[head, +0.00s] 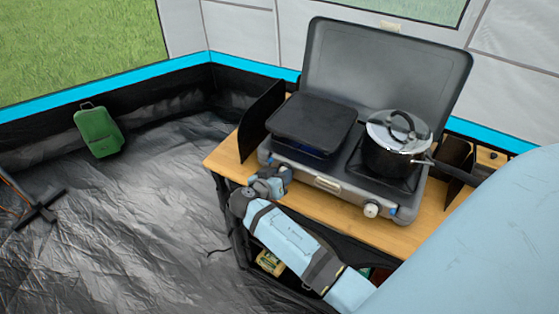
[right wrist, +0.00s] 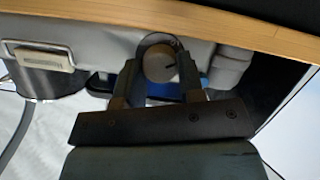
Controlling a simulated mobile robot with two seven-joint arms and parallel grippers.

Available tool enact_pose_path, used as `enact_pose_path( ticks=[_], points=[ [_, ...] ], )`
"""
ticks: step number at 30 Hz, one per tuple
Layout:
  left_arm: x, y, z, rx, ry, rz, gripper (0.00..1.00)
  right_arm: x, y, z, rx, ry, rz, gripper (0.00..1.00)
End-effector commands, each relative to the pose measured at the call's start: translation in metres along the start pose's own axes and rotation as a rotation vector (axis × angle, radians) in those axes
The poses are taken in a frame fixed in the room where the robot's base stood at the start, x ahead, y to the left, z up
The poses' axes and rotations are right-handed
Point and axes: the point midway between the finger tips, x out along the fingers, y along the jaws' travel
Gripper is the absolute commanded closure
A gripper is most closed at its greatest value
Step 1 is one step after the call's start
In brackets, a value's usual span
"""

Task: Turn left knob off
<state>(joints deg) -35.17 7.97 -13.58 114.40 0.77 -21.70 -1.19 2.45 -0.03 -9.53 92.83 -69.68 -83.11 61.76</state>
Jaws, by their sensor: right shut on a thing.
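The grey camping stove (head: 330,182) stands on a wooden table with its lid up. My right gripper (head: 272,178) is at the stove's front left corner and hides the left knob in the head view. In the right wrist view, the round left knob (right wrist: 158,63) sits between the two fingers of my right gripper (right wrist: 160,75), which is shut on it. The mark on the knob's face is too small to read for sure. The right knob (head: 371,210) is free, at the front right. My left gripper is not in view.
A black griddle (head: 312,122) covers the left burner, with a bluish glow under it. A lidded pot (head: 392,160) stands on the right burner. The wooden table edge (head: 400,243) runs below the stove front.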

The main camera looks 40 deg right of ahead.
Motion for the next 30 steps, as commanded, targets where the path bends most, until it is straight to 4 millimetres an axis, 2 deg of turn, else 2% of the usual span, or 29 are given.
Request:
enact_pose_path(
  ticks=[1,7,22,23,24,30],
  points=[
    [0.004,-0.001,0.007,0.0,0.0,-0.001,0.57,0.002,0.0,0.003,0.022,0.002,-0.005,0.88],
    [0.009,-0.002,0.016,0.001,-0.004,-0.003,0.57,0.001,0.001,0.001,0.08,0.006,-0.026,0.88],
    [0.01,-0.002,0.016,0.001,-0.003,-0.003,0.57,0.001,0.001,-0.002,0.098,0.008,-0.033,0.88],
    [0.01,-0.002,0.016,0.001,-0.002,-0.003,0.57,0.001,0.001,-0.002,0.098,0.008,-0.033,0.6],
    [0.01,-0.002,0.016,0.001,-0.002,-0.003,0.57,0.001,0.001,-0.002,0.098,0.008,-0.033,0.54],
    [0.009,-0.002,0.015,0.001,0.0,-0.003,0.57,0.0,0.001,-0.001,0.097,0.006,-0.033,0.54]
  ],
)
